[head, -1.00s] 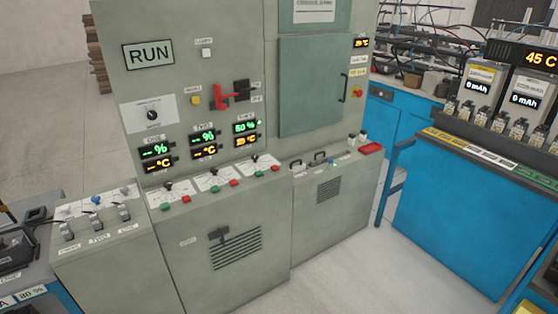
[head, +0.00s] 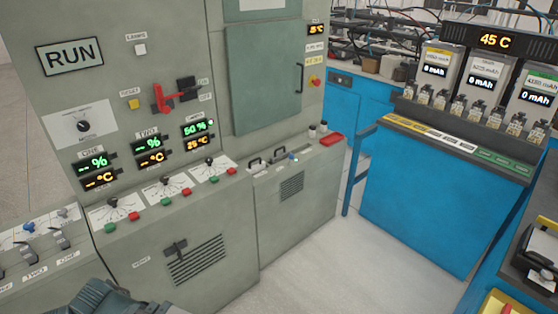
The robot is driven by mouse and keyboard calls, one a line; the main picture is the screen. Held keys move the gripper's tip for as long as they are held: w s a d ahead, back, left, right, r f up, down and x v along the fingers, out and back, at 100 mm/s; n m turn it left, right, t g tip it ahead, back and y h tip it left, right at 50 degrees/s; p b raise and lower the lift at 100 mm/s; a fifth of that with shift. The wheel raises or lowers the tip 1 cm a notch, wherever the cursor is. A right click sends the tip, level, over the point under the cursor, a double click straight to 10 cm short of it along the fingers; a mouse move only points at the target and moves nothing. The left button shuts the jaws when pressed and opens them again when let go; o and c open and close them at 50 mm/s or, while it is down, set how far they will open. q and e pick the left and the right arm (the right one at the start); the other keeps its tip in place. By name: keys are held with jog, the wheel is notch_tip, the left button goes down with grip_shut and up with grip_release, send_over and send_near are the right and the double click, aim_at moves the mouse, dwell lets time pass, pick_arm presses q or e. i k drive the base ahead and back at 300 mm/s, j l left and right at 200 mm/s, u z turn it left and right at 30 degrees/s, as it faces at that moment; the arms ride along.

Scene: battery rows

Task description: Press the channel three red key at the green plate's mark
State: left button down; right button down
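The grey control console (head: 210,240) fills the left and middle. Its third display (head: 197,130) shows about 50 % in green above an orange temperature. The other two displays show dashes. Below the third display is a dial panel (head: 211,168) with a small lever. The rightmost small red key (head: 234,170), in front of that panel, appears to be channel three's. A green key (head: 214,179) sits left of it. No plate clearly readable as the green plate's mark shows; small green strips (head: 505,162) lie on the right bench. Neither gripper is in view.
A dark part, likely my arm, shows at the bottom left. A red switch handle (head: 162,98) and a RUN sign (head: 69,56) are on the console. A blue bench (head: 425,205) with several battery units stands right. Pale floor (head: 320,260) lies clear between.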

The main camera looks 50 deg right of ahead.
aim_at(231, 170)
jog(key=i+l+z, duration=0.1)
jog(key=l, duration=0.35)
jog(key=i+l+z, duration=0.1)
jog(key=i+l, duration=0.15)
jog(key=l, duration=0.2)
jog(key=i+l+z, duration=0.1)
jog(key=l, duration=0.3)
jog(key=i+l+z, duration=0.1)
jog(key=i+l, duration=0.25)
jog(key=l, duration=0.1)
